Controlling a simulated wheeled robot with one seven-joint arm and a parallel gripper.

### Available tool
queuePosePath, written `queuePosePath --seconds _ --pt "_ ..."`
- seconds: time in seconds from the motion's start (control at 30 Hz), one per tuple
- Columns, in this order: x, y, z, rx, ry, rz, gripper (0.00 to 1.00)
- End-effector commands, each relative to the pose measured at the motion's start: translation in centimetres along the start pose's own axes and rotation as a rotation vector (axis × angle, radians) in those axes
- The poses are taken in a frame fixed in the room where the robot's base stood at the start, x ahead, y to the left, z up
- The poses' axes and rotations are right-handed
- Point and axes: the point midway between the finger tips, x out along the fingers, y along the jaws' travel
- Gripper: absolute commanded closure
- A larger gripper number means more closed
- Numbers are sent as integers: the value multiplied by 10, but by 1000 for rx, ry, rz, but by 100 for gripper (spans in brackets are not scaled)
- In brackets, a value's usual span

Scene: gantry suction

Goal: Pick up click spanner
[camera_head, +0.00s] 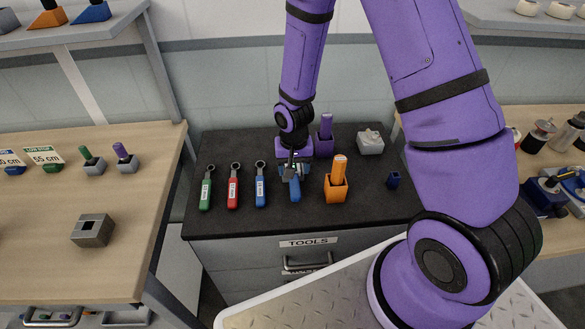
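Several spanners with coloured handles lie in a row on the black top of the tool cabinet (300,222): green (206,193), red (233,193) and blue (260,192). To their right is a second blue-handled tool (295,191), its upper part hidden by my gripper. I cannot read the labels, so I cannot tell which one is the click spanner. My gripper (293,172) points down over this second blue tool. Its fingers are small and dark here, and I cannot tell whether they touch or hold the tool.
An orange holder (336,193) with an orange handle stands right of my gripper, with a purple holder (323,146) behind. Wooden tables (50,210) flank the cabinet.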

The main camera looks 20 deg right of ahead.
Motion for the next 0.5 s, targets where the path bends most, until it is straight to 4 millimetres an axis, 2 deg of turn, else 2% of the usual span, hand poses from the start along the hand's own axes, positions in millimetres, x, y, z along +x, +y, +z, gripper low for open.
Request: queuePosePath --seconds 0.3,0.5 --pt "36 1 4 -2 -3 1 38" --pt "50 1 4 0 -1 0 38"
